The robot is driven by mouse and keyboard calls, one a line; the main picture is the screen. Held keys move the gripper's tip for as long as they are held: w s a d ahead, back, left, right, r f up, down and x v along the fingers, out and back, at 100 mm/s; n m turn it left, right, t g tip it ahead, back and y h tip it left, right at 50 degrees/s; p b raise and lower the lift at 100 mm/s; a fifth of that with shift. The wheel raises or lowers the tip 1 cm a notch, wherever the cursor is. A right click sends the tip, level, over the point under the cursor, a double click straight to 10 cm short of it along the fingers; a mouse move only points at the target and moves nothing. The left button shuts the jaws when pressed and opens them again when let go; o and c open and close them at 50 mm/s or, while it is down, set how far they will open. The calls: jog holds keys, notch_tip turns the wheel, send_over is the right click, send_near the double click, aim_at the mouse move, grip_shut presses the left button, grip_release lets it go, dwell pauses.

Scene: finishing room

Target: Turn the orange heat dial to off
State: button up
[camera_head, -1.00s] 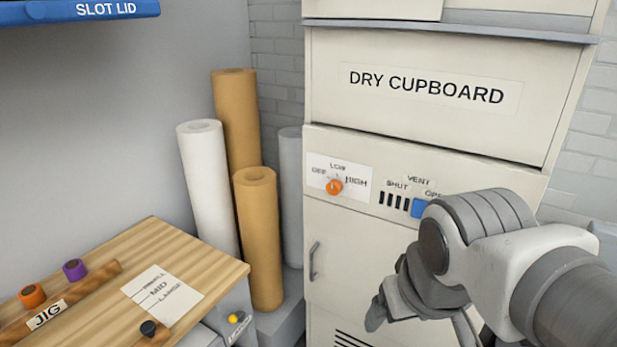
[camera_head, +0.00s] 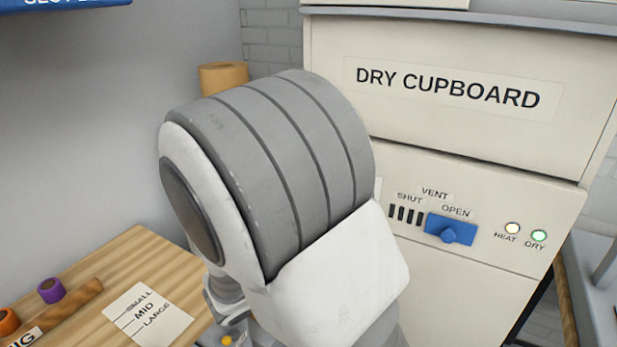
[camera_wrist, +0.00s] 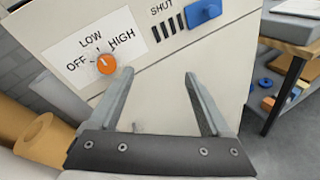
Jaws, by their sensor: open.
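The orange heat dial (camera_wrist: 106,63) shows in the wrist view at the upper left, on a white label marked OFF, LOW and HIGH. A pale mark shows at its upper edge, but I cannot tell for sure which setting it points at. My gripper (camera_wrist: 159,72) is open and empty, with its two fingers apart. The dial lies left of the left fingertip, outside the gap between the fingers. In the head view my arm hides the dial and most of the gripper. The dry cupboard (camera_head: 470,141) carries the panel.
A blue vent slider (camera_head: 451,229) sits at OPEN, right of the dial. Heat (camera_head: 512,228) and dry (camera_head: 539,236) lamps are lit. A wooden bench (camera_head: 140,255) stands left. A tan roll (camera_wrist: 45,140) stands at the wrist view's lower left.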

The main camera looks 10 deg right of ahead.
jog(key=w+a+f+n+t+y, duration=0.2)
jog(key=w+a+n+t, duration=0.25)
jog(key=a, duration=0.25)
jog(key=x, duration=1.6)
jog(key=shift+d+r+n+p, duration=0.2)
jog(key=shift+r+n+p, duration=0.15)
jog(key=shift+r+p, duration=0.15)
jog(key=shift+s+t, duration=0.1)
jog(key=shift+t, duration=0.15)
jog(key=shift+r, duration=0.1)
grip_shut()
